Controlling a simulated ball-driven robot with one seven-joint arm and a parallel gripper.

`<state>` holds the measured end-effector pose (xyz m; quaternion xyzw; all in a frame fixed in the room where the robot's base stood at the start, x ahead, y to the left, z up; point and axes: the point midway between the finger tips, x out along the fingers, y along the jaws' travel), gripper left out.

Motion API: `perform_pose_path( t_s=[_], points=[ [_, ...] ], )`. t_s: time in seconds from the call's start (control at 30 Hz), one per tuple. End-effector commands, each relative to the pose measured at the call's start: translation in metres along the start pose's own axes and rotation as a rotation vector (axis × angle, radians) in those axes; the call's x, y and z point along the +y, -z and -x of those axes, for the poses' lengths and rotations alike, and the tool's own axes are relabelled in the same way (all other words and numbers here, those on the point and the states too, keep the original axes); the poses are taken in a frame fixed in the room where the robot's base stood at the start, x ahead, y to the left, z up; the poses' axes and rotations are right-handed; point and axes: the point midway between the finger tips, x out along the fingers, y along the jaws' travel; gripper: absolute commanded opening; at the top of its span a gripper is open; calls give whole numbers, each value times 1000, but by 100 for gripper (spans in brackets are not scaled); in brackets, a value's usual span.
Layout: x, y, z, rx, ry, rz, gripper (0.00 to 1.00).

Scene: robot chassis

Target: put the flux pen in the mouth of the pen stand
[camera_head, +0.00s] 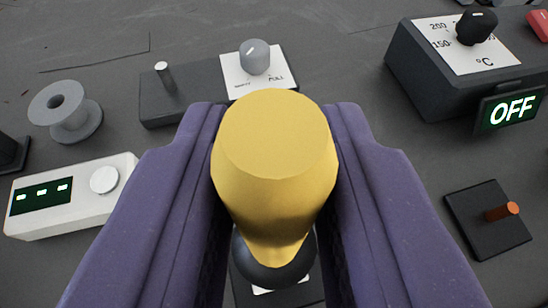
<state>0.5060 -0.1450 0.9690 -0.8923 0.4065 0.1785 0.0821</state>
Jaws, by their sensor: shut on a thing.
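My gripper (274,150) has two purple fingers, one on each side of a yellow, tapered body. I take this body to be the flux pen (276,135). The fingers are shut on it. Its wide flat end faces the camera and its narrow end points away, down towards the bench. Just beyond the narrow end is a dark rounded piece (262,274) on a dark base with white patches. I cannot tell whether this is the pen stand. No mouth shows, and the pen covers much of it. I cannot tell whether the pen touches it.
A dark box with a grey knob (255,56) and a metal peg stands behind. A grey spool (67,112) and a white display unit (72,195) are left. A temperature box (430,82) with an OFF display and an orange-lever block (478,225) are right.

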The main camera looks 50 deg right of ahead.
Motion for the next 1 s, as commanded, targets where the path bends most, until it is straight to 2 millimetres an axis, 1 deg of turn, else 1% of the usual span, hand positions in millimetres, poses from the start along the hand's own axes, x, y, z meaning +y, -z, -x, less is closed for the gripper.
perform_pose_path(
  t_s=[0.03,0.2,1.0],
  points=[
    [0,-8,-3,0,0,1,2],
    [0,-16,-7,1,0,1,2],
    [0,-16,-6,1,0,1,2]
  ],
)
